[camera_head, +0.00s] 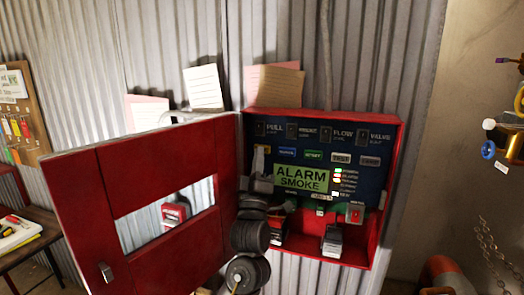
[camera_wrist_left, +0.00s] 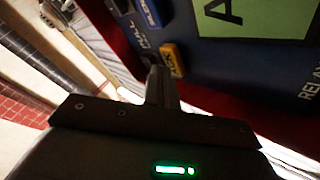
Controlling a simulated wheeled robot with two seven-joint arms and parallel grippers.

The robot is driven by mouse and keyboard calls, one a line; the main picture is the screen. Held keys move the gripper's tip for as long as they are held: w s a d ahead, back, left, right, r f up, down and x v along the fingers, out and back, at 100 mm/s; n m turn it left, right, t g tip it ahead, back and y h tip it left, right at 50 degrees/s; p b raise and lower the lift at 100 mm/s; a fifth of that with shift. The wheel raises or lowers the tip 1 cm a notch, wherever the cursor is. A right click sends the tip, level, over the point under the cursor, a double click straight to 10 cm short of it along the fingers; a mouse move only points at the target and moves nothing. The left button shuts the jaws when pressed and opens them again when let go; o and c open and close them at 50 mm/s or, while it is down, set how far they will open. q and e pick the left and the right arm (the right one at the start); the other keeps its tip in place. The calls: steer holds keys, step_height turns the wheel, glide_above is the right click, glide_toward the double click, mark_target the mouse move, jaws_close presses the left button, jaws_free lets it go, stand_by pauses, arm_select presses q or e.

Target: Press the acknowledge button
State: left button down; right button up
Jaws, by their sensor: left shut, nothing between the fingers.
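The acknowledge button is a yellow button (camera_wrist_left: 172,60) with dark lettering that seems to read ACK, on the dark blue panel in the left wrist view. The left gripper is shut and empty. Its fingertips (camera_wrist_left: 158,78) also show in the left wrist view, right beside the yellow button; I cannot tell whether they touch it. My right gripper is not in view.
The green ALARM SMOKE display (camera_head: 301,179) is right of the gripper. A blue button (camera_wrist_left: 152,12) sits near the yellow one. The open red cabinet door (camera_head: 80,205) stands left of my arm. The red cabinet's side wall (camera_head: 388,190) bounds the panel on the right.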

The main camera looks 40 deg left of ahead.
arm_select(q)
steer(key=shift+w+a, duration=0.15)
steer(key=shift+w, duration=0.3)
stand_by(0.7)
steer(key=shift+s, duration=0.15)
steer(key=shift+s+d, duration=0.3)
steer(key=shift+s, duration=0.45)
steer(key=shift+s+d+p, duration=0.25)
steer(key=shift+s+d, duration=0.05)
steer(key=shift+s, duration=0.5)
steer(key=shift+s+d+p, duration=0.2)
steer(key=shift+s+d, duration=0.05)
steer(key=shift+s, duration=0.5)
steer(key=shift+s+d+p, duration=0.25)
steer(key=shift+s+d, duration=0.05)
steer(key=shift+s, duration=0.5)
